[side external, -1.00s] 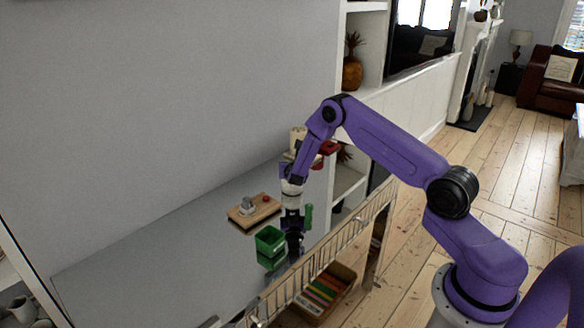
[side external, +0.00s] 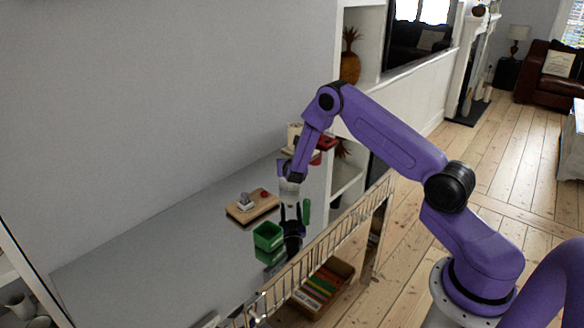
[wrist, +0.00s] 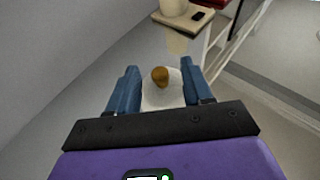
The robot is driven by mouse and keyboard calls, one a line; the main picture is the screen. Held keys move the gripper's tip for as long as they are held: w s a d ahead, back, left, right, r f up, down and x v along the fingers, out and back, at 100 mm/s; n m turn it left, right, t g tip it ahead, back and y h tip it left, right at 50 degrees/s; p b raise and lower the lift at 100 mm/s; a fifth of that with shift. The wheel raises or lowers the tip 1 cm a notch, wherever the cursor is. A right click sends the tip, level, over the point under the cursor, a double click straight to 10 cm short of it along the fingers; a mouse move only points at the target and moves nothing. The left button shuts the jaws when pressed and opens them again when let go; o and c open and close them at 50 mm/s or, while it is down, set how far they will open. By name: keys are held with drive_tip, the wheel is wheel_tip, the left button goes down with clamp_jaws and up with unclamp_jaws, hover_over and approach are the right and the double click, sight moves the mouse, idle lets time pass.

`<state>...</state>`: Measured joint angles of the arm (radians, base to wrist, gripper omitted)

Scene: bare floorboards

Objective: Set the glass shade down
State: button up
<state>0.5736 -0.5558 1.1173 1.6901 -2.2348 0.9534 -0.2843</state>
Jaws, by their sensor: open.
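The pale glass shade (wrist: 160,98) is below and between my fingers in the wrist view, with a brown-orange rounded part at its top end. In the side external view the small whitish shade (side external: 289,185) appears on the glossy grey surface (side external: 190,262), just under my gripper (side external: 290,174). Dark reflections below the shade mirror my gripper. The shade's underside is hidden.
A wooden board (side external: 252,210) with small grey and red items lies to the left. A cream cylinder (side external: 294,134) and red item (side external: 326,142) stand behind. A rail (side external: 335,235) edges the front.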

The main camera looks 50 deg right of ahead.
drive_tip(key=s+a+r+m+g, duration=0.3)
drive_tip(key=s+a+r+m, duration=0.5)
drive_tip(key=s+a+r, duration=0.75)
drive_tip(key=s+a+m+g+y, duration=0.3)
drive_tip(key=s+a+y, duration=0.2)
drive_tip(key=s, duration=1)
drive_tip(key=s+a+r+m+g+y, duration=0.1)
drive_tip(key=s+a+m+g+y, duration=0.2)
drive_tip(key=s, duration=1.3)
drive_tip(key=a+y, duration=0.2)
drive_tip(key=shift+a+r, duration=0.2)
drive_tip(key=shift+a, duration=0.15)
